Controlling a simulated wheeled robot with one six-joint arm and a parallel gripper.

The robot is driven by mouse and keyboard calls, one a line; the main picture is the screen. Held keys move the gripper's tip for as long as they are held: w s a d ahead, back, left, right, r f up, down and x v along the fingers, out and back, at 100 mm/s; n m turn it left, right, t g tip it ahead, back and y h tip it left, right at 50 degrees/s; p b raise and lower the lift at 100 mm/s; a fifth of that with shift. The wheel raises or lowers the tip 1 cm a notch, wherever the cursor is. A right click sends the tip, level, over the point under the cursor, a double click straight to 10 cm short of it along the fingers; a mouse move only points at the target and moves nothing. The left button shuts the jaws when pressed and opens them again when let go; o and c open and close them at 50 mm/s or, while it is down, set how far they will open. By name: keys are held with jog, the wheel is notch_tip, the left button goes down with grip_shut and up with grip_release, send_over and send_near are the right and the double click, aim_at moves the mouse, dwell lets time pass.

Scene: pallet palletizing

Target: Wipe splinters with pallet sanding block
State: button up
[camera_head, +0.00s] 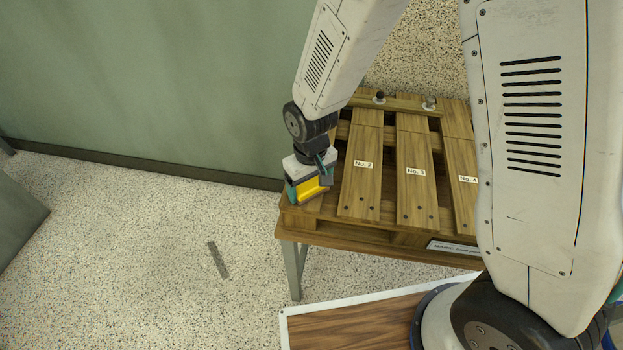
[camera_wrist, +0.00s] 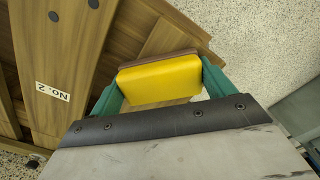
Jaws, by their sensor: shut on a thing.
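My gripper (camera_head: 311,185) is shut on a yellow sanding block (camera_head: 308,189) with a brown layer along one side. In the wrist view the block (camera_wrist: 160,83) sits between the green fingers of my gripper (camera_wrist: 160,87). The block is at the near left end of the wooden pallet (camera_head: 357,190), over or on its leftmost board; I cannot tell whether it touches the wood. The boards marked No. 2, No. 3 and No. 4 lie to the right. The No. 2 board (camera_wrist: 65,65) shows left of the block in the wrist view. I cannot make out splinters.
The pallet rests on a stand with a grey metal leg (camera_head: 293,268). Two small knobs stand on the pallet's far cross board (camera_head: 400,104). A green wall (camera_head: 150,80) is close on the left. A grey strip (camera_head: 218,260) lies on the speckled floor.

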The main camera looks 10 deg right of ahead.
jog(key=shift+s+a, duration=0.15)
jog(key=shift+s, duration=0.5)
jog(key=shift+w+r, duration=0.1)
jog(key=shift+r, duration=3.4)
